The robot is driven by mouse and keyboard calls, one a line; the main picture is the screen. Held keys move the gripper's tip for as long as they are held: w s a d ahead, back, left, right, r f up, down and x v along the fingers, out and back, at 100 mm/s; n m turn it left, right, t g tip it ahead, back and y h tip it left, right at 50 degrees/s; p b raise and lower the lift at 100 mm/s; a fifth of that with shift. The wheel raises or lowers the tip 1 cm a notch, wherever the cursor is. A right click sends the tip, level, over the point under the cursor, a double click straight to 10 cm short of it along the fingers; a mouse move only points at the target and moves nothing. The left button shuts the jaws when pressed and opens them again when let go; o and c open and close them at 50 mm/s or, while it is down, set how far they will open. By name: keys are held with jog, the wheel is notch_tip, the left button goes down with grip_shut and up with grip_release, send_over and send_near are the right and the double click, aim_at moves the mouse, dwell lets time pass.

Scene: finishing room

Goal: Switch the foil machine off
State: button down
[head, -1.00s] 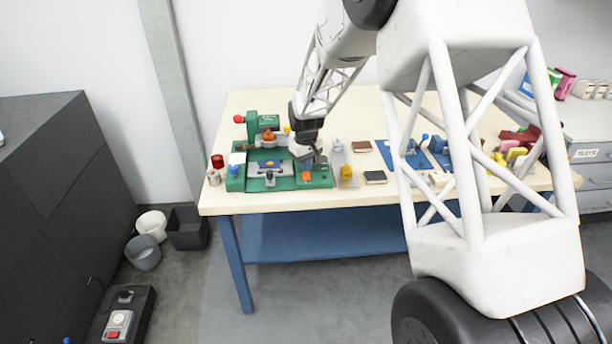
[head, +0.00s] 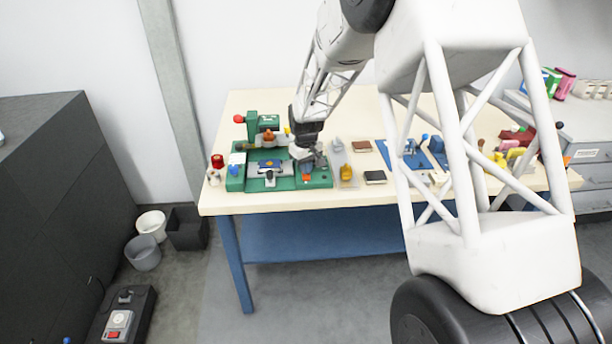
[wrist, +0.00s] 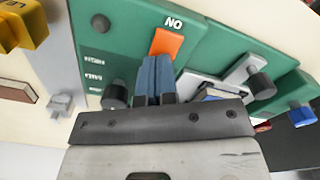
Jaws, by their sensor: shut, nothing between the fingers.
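The green foil machine (head: 318,181) stands at the left front of the cream table. Its orange switch (wrist: 166,43) shows in the wrist view, with white ON lettering beside it that appears upside down. In the head view the switch (head: 306,177) is a small orange patch just below my gripper (head: 306,168). My gripper's blue fingers (wrist: 155,70) are shut and empty, with their tips close to the switch's near edge. I cannot tell whether they touch it. The fingers hide part of the panel behind them.
Black knobs (wrist: 115,96) and a grey lever with a black knob (wrist: 261,86) sit near my fingers. A yellow object (head: 346,172), brown block (head: 362,146) and blue mats (head: 402,155) lie to the right. A red-topped item (head: 217,161) stands to the left.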

jog(key=shift+f, duration=0.3)
dwell(0.5)
jog(key=shift+r, duration=3.5)
